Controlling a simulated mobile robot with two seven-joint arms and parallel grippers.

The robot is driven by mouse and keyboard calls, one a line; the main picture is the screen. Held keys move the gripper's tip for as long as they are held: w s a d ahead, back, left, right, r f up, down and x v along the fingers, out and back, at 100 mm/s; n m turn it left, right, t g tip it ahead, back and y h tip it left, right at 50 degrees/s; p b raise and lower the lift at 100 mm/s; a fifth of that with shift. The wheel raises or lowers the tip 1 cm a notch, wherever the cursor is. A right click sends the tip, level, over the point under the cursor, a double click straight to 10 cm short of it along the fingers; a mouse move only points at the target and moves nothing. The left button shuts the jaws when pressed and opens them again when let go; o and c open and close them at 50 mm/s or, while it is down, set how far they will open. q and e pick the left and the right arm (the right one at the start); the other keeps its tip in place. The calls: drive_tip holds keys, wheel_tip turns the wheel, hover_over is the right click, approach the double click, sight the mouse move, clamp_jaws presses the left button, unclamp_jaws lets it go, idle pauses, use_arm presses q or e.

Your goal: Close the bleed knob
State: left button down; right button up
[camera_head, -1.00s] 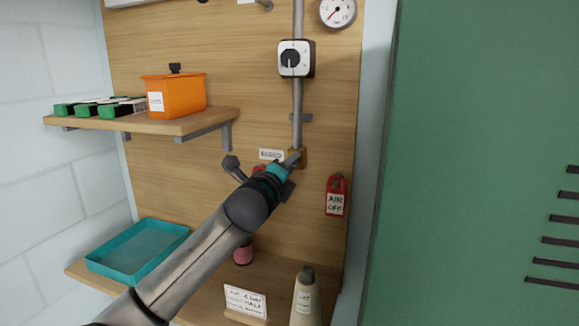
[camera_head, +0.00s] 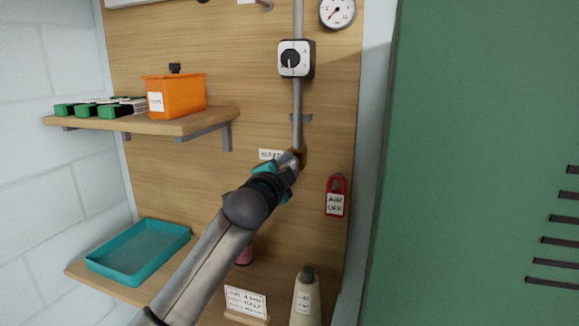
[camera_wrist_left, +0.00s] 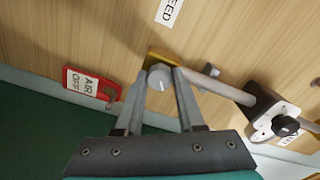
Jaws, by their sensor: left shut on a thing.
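The bleed knob (camera_wrist_left: 160,77) is a small round grey knob on a brass block (camera_wrist_left: 155,54) at the end of a grey pipe, seen in the left wrist view. My left gripper (camera_wrist_left: 161,79) has its two fingers shut on the knob, one on each side. In the head view my left gripper (camera_head: 288,161) reaches the brass block (camera_head: 299,156) at the lower end of the pipe, and it hides the knob there. A white label (camera_head: 270,154) sits beside it; it also shows in the wrist view (camera_wrist_left: 169,10). My right gripper is in no view.
A red "AIR OFF" tag (camera_head: 336,196) hangs right of the block. Above are a black-and-white dial switch (camera_head: 296,59) and a gauge (camera_head: 337,12). A shelf (camera_head: 190,124) holds an orange bin (camera_head: 176,96). A teal tray (camera_head: 138,250) and a bottle (camera_head: 306,299) stand below.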

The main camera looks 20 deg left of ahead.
use_arm(q)
drive_tip(key=shift+n, duration=5)
drive_tip(key=c, duration=0.5)
unclamp_jaws()
drive_tip(key=shift+s, duration=0.1)
drive_tip(key=s+b, duration=0.1)
drive_tip(key=s, duration=0.4)
drive_tip(key=s+b, duration=0.1)
drive_tip(key=s, duration=0.4)
drive_tip(key=s+b, duration=0.1)
drive_tip(key=s, duration=0.4)
drive_tip(key=shift+a, duration=0.25)
